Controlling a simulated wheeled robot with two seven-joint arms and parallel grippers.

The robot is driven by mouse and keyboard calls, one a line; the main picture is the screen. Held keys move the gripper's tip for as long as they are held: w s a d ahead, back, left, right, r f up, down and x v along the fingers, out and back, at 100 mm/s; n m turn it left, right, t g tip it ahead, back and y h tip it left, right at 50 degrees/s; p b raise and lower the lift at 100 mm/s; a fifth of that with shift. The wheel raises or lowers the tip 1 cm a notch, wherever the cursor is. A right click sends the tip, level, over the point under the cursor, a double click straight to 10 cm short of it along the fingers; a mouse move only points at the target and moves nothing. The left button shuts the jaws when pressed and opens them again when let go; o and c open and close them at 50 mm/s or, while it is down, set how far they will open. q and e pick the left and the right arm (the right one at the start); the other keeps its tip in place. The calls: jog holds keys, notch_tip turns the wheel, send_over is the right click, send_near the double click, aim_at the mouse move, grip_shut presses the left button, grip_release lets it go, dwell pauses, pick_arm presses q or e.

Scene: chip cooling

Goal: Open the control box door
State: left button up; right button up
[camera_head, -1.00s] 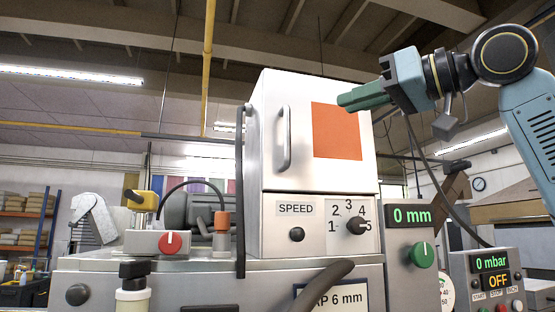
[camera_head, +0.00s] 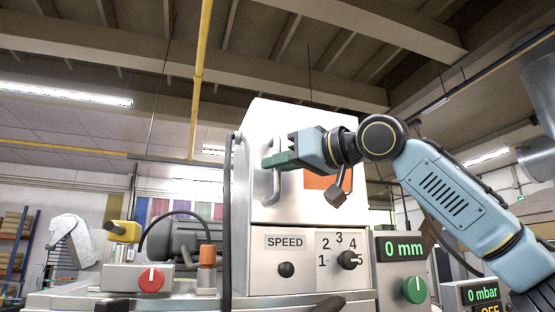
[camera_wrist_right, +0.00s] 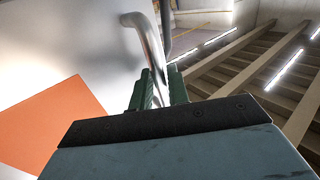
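The control box (camera_head: 300,200) is a white cabinet in the middle of the head view, and its front door looks closed. The door carries an orange square, partly hidden by my right gripper, and a vertical metal handle (camera_head: 270,186) near its left edge. My right gripper (camera_head: 268,161) reaches in from the right with its green fingers at the handle's upper part. In the right wrist view the handle bar (camera_wrist_right: 148,45) passes between the two close-set fingers (camera_wrist_right: 160,92), which look shut on it. The orange square (camera_wrist_right: 45,125) shows at left there. My left gripper is not in view.
Below the door is a panel with a SPEED label and a numbered dial (camera_head: 347,260). A red-knob box (camera_head: 150,280) stands at left, and a 0 mm display unit (camera_head: 403,262) at right. A dark vertical pipe (camera_head: 228,220) runs along the box's left side.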

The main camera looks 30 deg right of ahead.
jog(key=shift+w+a, duration=0.15)
jog(key=shift+w, duration=0.25)
jog(key=shift+s, duration=0.1)
grip_shut()
